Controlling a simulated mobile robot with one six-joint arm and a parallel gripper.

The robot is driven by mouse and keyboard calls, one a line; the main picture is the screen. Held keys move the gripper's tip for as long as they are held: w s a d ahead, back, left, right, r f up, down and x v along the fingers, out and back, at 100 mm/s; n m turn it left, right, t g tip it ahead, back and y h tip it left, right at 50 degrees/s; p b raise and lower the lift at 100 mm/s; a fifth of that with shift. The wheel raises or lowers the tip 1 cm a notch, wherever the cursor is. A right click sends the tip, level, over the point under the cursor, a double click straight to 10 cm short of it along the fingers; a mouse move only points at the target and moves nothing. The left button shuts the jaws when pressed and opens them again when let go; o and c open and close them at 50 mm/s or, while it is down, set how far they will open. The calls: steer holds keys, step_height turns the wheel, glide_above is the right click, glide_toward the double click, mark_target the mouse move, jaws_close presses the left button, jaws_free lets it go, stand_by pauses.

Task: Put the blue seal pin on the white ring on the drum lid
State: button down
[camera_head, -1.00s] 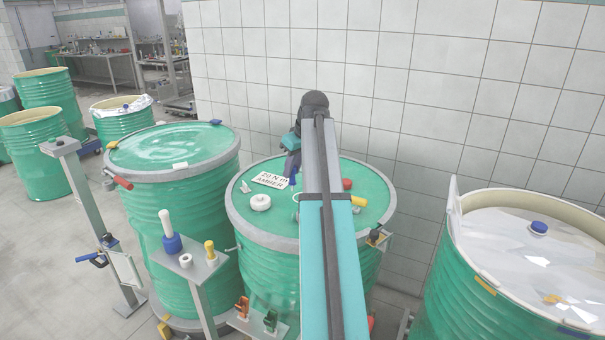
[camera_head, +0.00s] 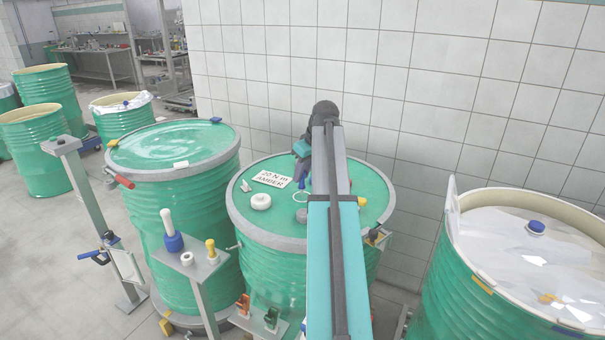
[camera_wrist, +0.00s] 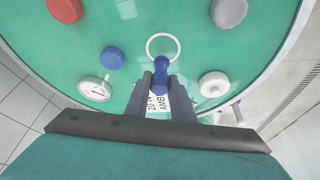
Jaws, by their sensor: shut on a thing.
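The blue seal pin (camera_wrist: 161,70) is between the fingertips of my gripper (camera_wrist: 161,80), which is shut on it. In the head view the pin (camera_head: 302,183) shows as a small blue shape below the gripper. The thin white ring (camera_wrist: 162,36) lies on the green drum lid (camera_wrist: 190,25), just beyond the pin's head in the wrist view. In the head view the ring (camera_head: 296,199) is partly covered by my arm. The pin's height above the lid is hard to tell.
On the lid are a blue cap (camera_wrist: 111,57), a red cap (camera_wrist: 65,9), a grey cap (camera_wrist: 228,12), a dial gauge (camera_wrist: 95,88), a white knob (camera_wrist: 213,84) and an AMBER label card (camera_head: 272,179). A tiled wall (camera_head: 420,90) stands behind.

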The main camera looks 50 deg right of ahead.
steer(key=shift+f, duration=0.5)
steer(key=shift+f, duration=0.15)
steer(key=c, duration=1.5)
jaws_free()
steer(key=shift+r, duration=0.25)
steer(key=shift+b+v, duration=1.15)
steer(key=shift+v, duration=4.8)
steer(key=shift+s+f, duration=0.1)
